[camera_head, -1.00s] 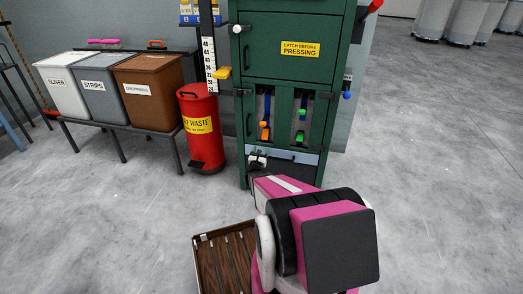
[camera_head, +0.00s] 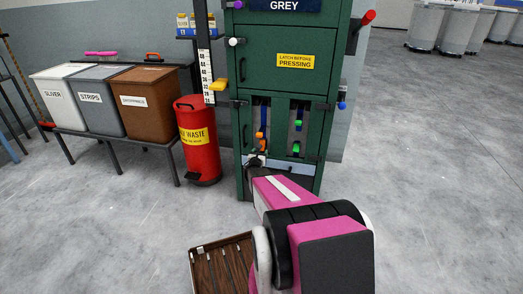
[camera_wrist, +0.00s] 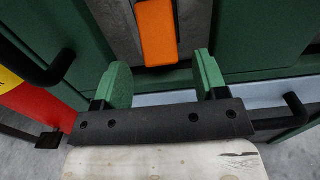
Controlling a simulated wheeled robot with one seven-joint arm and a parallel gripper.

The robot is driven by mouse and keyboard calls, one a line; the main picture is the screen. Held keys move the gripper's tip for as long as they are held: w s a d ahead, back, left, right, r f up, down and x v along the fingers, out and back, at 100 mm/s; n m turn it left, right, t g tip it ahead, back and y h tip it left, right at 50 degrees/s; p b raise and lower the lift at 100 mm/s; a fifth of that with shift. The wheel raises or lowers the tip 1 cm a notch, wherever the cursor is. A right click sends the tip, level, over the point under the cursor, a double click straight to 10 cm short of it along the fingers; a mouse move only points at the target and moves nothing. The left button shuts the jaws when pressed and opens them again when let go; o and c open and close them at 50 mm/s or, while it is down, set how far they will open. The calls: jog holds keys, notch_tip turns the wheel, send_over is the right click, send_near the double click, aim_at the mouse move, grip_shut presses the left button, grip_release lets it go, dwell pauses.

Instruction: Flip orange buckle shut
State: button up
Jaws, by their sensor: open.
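The orange buckle (camera_head: 261,141) is on the left of two narrow upright openings in the front of the green press cabinet (camera_head: 284,100). It shows as two orange pieces, one above the other, below a blue strap. My gripper (camera_head: 256,161) is just below it. In the wrist view my gripper (camera_wrist: 161,72) has its two green fingers spread with nothing between them. An orange piece of the buckle (camera_wrist: 157,32) lies ahead, centred on the gap and apart from the fingertips. I cannot tell from these views whether the buckle is latched.
A green buckle (camera_head: 296,149) is in the right opening. Black bar handles (camera_wrist: 55,68) stick out from the cabinet near my gripper. A red waste bin (camera_head: 197,140) stands to the left, beside lidded bins on a rack. A brown slatted tray (camera_head: 221,266) lies low in front.

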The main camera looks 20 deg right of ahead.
jog(key=shift+x, duration=2)
jog(key=c, duration=0.9)
jog(key=shift+w+d+f+t+h, duration=0.15)
jog(key=shift+w+f+t+h, duration=0.05)
jog(key=shift+t+h, duration=0.25)
jog(key=o, duration=0.9)
jog(key=shift+s, duration=0.15)
jog(key=v, duration=1)
jog(key=shift+s, duration=0.25)
